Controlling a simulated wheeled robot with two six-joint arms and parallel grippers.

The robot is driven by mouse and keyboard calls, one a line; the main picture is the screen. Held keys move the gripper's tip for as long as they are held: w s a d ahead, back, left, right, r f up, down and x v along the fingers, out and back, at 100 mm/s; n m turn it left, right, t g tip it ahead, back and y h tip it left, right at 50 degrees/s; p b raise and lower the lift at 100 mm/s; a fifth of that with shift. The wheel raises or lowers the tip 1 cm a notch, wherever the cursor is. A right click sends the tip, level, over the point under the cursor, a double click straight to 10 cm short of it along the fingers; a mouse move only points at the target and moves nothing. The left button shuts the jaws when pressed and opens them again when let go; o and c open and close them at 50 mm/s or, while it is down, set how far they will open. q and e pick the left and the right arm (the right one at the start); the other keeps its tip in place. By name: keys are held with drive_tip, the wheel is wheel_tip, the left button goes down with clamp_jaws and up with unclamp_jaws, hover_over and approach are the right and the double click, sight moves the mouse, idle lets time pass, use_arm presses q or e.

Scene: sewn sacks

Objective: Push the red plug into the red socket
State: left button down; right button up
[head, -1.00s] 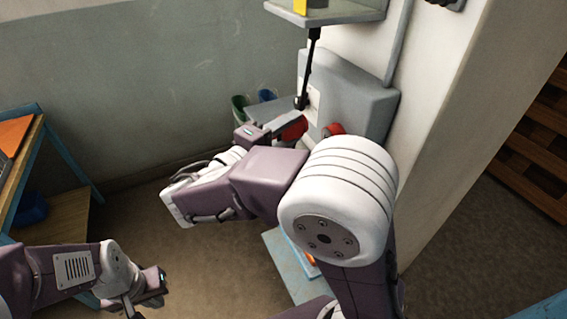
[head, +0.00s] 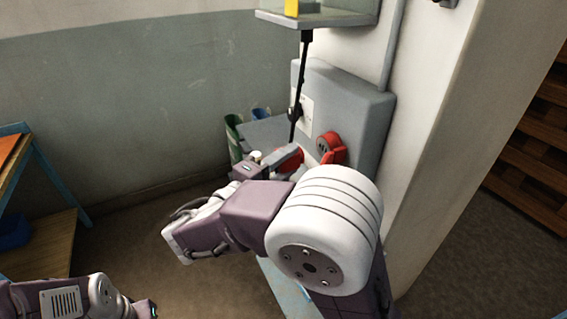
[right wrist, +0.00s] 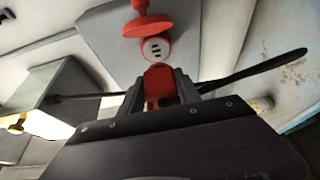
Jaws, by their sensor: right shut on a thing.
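The red socket (head: 331,147) is on the side of a grey wall box, with a dark round face. In the right wrist view its light, slotted face (right wrist: 155,48) shows just beyond the plug. My right gripper (head: 280,160) is shut on the red plug (right wrist: 160,84), which sits upright between the fingers in the wrist view. The socket's slots are still visible, so the plug is outside it, a short way off. My left gripper (head: 146,309) is at the bottom left edge, partly cut off.
The grey box (head: 365,110) carries a white plate (head: 306,112). A black cord or rod (head: 302,70) runs down from a shelf (head: 325,18) close to my right gripper. Green (head: 234,135) and blue containers stand behind. A blue-framed table (head: 45,180) is at left.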

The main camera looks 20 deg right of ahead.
drive_tip(key=shift+w+d, duration=0.2)
drive_tip(key=shift+d, duration=2.3)
drive_tip(key=shift+s+b, duration=0.1)
drive_tip(key=shift+b, duration=0.4)
drive_tip(key=shift+d, duration=0.5)
idle(0.3)
drive_tip(key=o, duration=1.4)
drive_tip(key=shift+c, duration=0.2)
approach(302, 161)
drive_tip(key=x, duration=0.3)
drive_tip(key=shift+d, duration=0.45)
